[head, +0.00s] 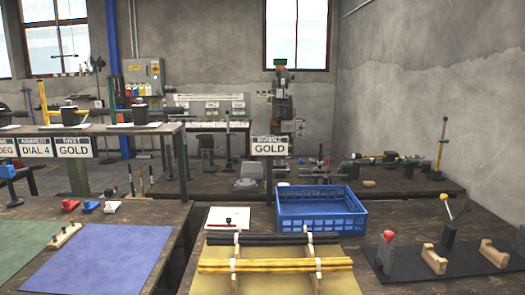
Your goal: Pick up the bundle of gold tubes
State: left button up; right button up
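The bundle of gold tubes (275,266) lies across two notched wooden rests (313,277) in the lower middle of the head view. It runs left to right. A second bundle of dark tubes (270,239) lies parallel behind it on the same rests. The rests stand on a yellow mat (345,283) on the dark workbench. Neither of my grippers shows in the head view.
A blue crate (320,228) stands behind the bundles, with a white sheet (227,217) to its left. A sign reading GOLD (269,146) stands behind. A dark mat with a red-knobbed tool (387,251) and wooden blocks (434,259) lies right. A blue mat (105,258) lies left.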

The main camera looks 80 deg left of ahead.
aim_at(339, 265)
jog(key=u, duration=2.7)
